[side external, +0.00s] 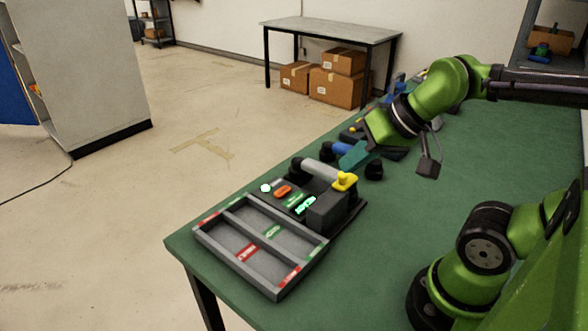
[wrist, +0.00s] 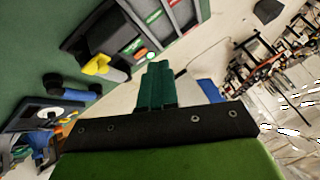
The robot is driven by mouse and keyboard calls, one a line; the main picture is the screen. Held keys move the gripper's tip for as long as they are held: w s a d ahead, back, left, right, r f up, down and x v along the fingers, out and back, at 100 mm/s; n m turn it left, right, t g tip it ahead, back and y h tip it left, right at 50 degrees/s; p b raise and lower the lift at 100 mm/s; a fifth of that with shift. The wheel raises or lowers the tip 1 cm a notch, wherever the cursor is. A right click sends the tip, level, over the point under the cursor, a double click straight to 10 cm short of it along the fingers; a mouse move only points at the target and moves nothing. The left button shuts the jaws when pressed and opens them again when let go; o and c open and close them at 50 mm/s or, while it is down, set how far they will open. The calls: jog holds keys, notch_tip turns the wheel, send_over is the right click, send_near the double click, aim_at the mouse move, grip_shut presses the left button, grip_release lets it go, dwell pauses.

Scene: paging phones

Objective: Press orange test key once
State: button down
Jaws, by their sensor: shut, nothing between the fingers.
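The orange test key (side external: 283,191) is an oval button on the dark phone panel (side external: 317,216), behind the divided tray. It also shows in the wrist view (wrist: 140,55), partly seen beside a white round lamp (wrist: 151,58). My gripper (side external: 345,162) has teal fingers, shut and empty, and appears in the picture up and right of the panel, apart from the key. In the wrist view my shut fingers (wrist: 159,66) point toward the tray side, with the key just left of their tips. Exact height above the table cannot be told.
A grey tray (side external: 229,250) with red and green labels adjoins the panel at the table's (side external: 437,190) near corner. Blue and black items lie farther back.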

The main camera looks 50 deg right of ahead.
jog(key=w+d+f+m+g+h, duration=0.2)
jog(key=w+d+f+g+h, duration=0.1)
jog(key=w+d+f, duration=0.4)
jog(key=m+t+y, duration=0.1)
jog(key=t+y, duration=0.1)
jog(key=t, duration=0.3)
send_over(286, 191)
notch_tip(286, 191, down, 3)
jog(key=shift+r, duration=0.1)
jog(key=shift+s+a, duration=0.1)
jog(key=shift+f, duration=4.45)
jog(key=shift+f, duration=0.15)
jog(key=shift+f, duration=0.25)
